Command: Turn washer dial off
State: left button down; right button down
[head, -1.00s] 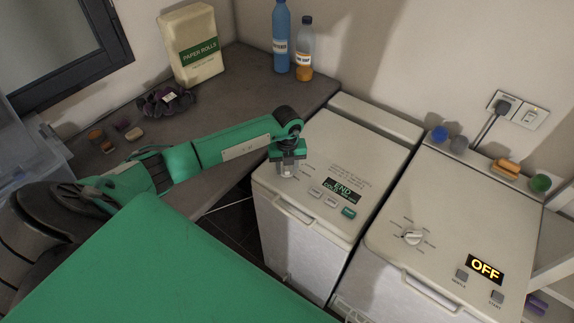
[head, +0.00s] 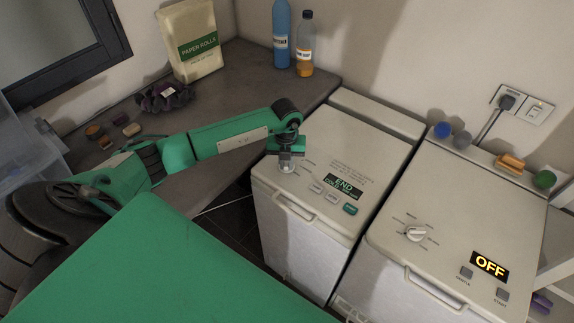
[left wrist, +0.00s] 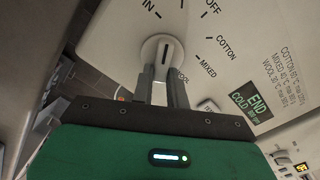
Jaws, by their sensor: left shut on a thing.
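The washer (head: 310,215) on the left has a lit display (head: 343,187) reading END and COLD. Its pale round dial (left wrist: 160,48) shows in the left wrist view, with a dark line across its face, near upright in the picture. Labels around it read OFF, COTTON, MIXED and WOOL, plus one cut off ending in IN. I cannot tell which label the line marks. My left gripper (head: 287,160) points down on this dial, which it mostly hides in the head view. Its two fingers (left wrist: 161,76) are shut on the dial. My right gripper is not in view.
A second top-loader (head: 440,220) with its own dial (head: 414,233) and a display (head: 489,265) reading OFF stands at the right. Small items lie behind the right machine's lid.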

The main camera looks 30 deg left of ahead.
pick_arm(q)
jog(key=m+b, duration=0.4)
jog(key=shift+a+f, duration=0.2)
jog(key=shift+a, duration=0.05)
jog(key=shift+s+a+r+m+b, duration=0.1)
jog(key=shift+m+b, duration=0.45)
jog(key=shift+m, duration=0.1)
jog(key=shift+a+r+m+b, duration=0.1)
jog(key=shift+m+b, duration=0.45)
jog(key=shift+m, duration=0.1)
jog(key=c, duration=1.4)
grip_release()
jog(key=shift+r, duration=0.1)
notch_tip(320, 180, up, 14)
jog(key=b, duration=0.3)
jog(key=shift+f, duration=0.25)
